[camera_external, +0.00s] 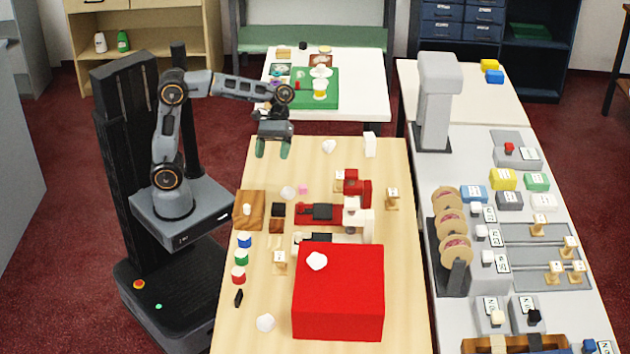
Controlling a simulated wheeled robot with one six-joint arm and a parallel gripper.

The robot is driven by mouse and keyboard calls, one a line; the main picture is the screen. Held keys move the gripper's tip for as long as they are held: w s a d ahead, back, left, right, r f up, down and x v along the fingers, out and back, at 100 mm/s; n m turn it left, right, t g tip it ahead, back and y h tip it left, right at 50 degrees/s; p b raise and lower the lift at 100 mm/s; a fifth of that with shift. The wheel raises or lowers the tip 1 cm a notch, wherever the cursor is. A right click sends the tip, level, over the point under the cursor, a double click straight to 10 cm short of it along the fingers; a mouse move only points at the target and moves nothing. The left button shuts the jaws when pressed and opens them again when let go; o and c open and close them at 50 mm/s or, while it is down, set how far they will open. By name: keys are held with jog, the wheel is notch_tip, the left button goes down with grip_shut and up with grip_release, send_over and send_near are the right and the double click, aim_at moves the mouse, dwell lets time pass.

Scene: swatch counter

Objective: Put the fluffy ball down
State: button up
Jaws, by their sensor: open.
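Several small whitish balls are in view, and I cannot tell which is the fluffy one. One white ball (317,261) rests on top of the red box (340,310). Another white ball (265,322) lies at the table's near left, one (329,146) near its far edge, and a pale pinkish one (288,192) left of the middle. My gripper (272,150) points down near the far left corner of the wooden table (395,300). Its fingers are apart, and no ball shows between them.
A red and white device (357,190) stands mid-table. Coloured jars (241,258) line the left edge, with a wooden block (250,210) beyond them. A white counter (590,310) with reels and blocks stands at right. A white table (370,95) with a green mat is behind.

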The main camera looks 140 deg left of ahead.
jog(key=s+a+f+n+t+b, duration=0.1)
jog(key=a, duration=0.2)
jog(key=s+a+f+n+t+b, duration=0.1)
jog(key=a+f+n+b, duration=0.1)
jog(key=a, duration=0.1)
jog(key=s+a+f+n+t+h+b, duration=0.1)
jog(key=a+f+n+b, duration=0.1)
jog(key=a, duration=0.2)
jog(key=shift+s+a+t, duration=0.1)
jog(key=shift+s+t, duration=0.2)
jog(key=shift+s, duration=0.05)
jog(key=b, duration=0.3)
send_near(288, 187)
jog(key=x, duration=0.3)
jog(key=shift+f, duration=0.15)
jog(key=b+x, duration=0.2)
jog(key=x, duration=0.2)
jog(key=shift+f, duration=0.1)
jog(key=shift+w+d+f, duration=0.1)
jog(key=shift+w+d, duration=0.3)
jog(key=shift+d, duration=0.05)
jog(key=c, duration=1)
jog(key=shift+c, duration=0.2)
